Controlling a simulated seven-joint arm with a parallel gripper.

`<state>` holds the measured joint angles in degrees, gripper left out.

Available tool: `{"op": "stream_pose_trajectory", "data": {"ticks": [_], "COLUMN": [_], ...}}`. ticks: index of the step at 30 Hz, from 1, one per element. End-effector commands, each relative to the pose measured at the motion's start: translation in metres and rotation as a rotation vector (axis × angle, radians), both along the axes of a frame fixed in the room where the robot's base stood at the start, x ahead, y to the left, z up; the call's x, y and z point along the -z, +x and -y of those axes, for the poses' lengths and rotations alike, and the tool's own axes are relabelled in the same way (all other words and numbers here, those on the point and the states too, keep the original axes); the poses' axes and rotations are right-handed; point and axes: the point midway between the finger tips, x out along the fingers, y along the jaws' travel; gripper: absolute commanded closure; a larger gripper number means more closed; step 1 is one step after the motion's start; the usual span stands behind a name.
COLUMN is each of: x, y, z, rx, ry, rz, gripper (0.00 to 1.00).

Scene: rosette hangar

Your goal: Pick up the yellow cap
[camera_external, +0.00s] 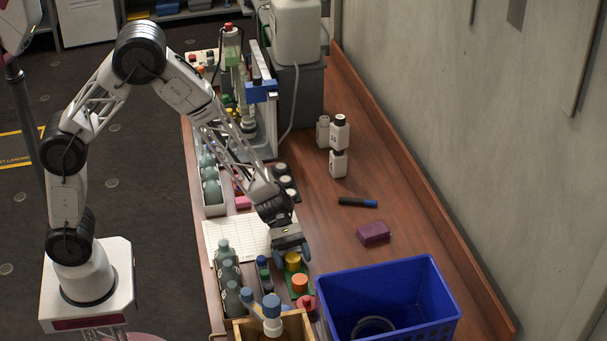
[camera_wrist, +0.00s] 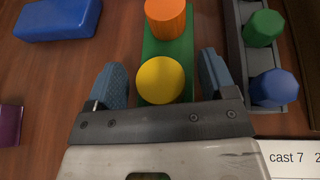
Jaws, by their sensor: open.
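The yellow cap (camera_wrist: 161,80) is round and sits at the near end of a green strip (camera_wrist: 180,57) in the wrist view. It lies between the two blue fingers of my open gripper (camera_wrist: 166,84), with a gap on each side. The external view also shows the yellow cap (camera_external: 293,261) right beside my gripper (camera_external: 291,251), which is low over the table and partly covers it. An orange cap (camera_wrist: 166,20) stands on the same strip, just beyond the yellow one. I cannot tell the fingertips' exact height against the cap.
A grey rack (camera_wrist: 241,60) with a green cap (camera_wrist: 263,27) and a blue cap (camera_wrist: 273,87) stands close to the right finger. A blue crate (camera_external: 436,290) stands at the front right. Green bottles (camera_external: 228,270) stand left of my gripper. The table around the purple block (camera_external: 373,232) is clear.

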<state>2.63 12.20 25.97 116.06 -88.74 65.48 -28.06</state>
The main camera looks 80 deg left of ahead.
Motion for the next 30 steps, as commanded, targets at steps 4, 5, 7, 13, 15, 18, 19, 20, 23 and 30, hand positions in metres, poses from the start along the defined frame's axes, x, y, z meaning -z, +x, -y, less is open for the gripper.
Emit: {"op": "stream_pose_trajectory", "data": {"ticks": [4,5,7,13,15,18,19,20,23,30], "x": [0.0014,0.0014,0.0014,0.0014,0.0014,0.0014,0.0014,0.0014,0.0014,0.0014], "y": [0.0004,0.0004,0.0004,0.0004,0.0004,0.0003,0.0003,0.0003,0.0003,0.0003], "z": [0.0032,0.0032,0.0031,0.0030,0.0030,0.0030,0.0030,0.0030,0.0030,0.0030], "rx": [0.000,0.000,0.000,0.000,0.000,0.000,0.000,0.000,0.000,0.000], "ry": [0.000,0.000,0.000,0.000,0.000,0.000,0.000,0.000,0.000,0.000], "rz": [0.000,0.000,0.000,0.000,0.000,0.000,0.000,0.000,0.000,0.000], "gripper": [0.23,0.23,0.23,0.23,0.23,0.23,0.23,0.27,0.43,0.75]}}
